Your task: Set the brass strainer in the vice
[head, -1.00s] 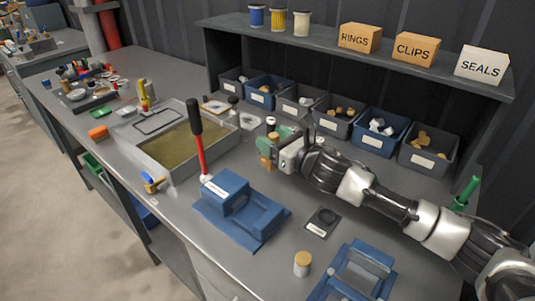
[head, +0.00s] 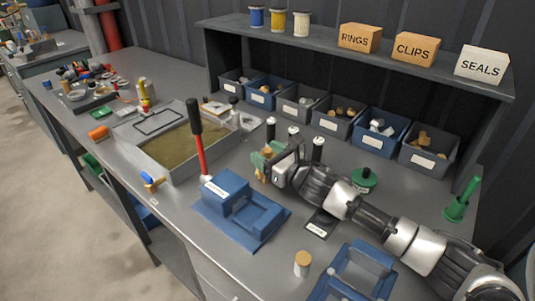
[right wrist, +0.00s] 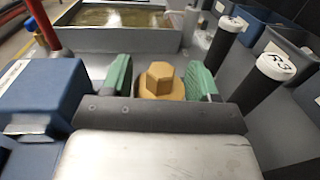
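The brass strainer (head: 266,151) is partly hidden by my right gripper (head: 266,160) in the head view. In the right wrist view its hexagonal top and round collar (right wrist: 160,82) sit between the two green finger pads of the gripper (right wrist: 160,85). My left gripper is not in view.
A red lever with a black grip (head: 196,125) rises beside the vice. Black-and-white posts (head: 318,148) stand behind my right gripper. A shallow tray (head: 178,178) lies left, a blue fixture (head: 362,262) and wooden-topped jar (head: 302,262) nearer right. Bins (head: 372,138) line the back.

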